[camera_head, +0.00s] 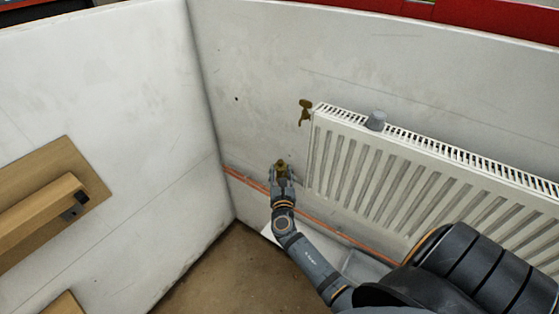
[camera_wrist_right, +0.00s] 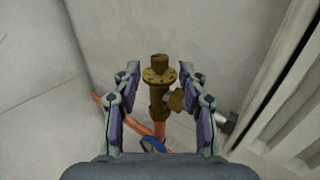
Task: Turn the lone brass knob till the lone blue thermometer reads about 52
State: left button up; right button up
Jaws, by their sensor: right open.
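A brass valve with a round flanged knob (camera_wrist_right: 159,76) stands upright on a copper pipe beside the radiator's lower left corner. The brass also shows in the head view (camera_head: 281,164). My right gripper (camera_wrist_right: 159,88) is open, with one finger on each side of the brass and a gap on both sides. In the head view, my right gripper (camera_head: 282,174) is at the brass valve. A small blue piece (camera_wrist_right: 152,145) sits low on the pipe, partly hidden by my gripper; I cannot tell if it is the thermometer, and no reading is legible. My left gripper is out of view.
A white radiator (camera_head: 400,180) hangs on the right wall, with a brass fitting (camera_head: 305,110) at its upper left corner and a grey cylinder (camera_head: 376,120) on top. A copper pipe (camera_head: 340,235) runs low along the wall. A wooden handle (camera_head: 40,210) is on the left wall.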

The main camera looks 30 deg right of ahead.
aim_at(281, 165)
jog(key=x, duration=0.4)
jog(key=shift+w+d, duration=0.15)
jog(key=shift+w, duration=0.15)
grip_shut()
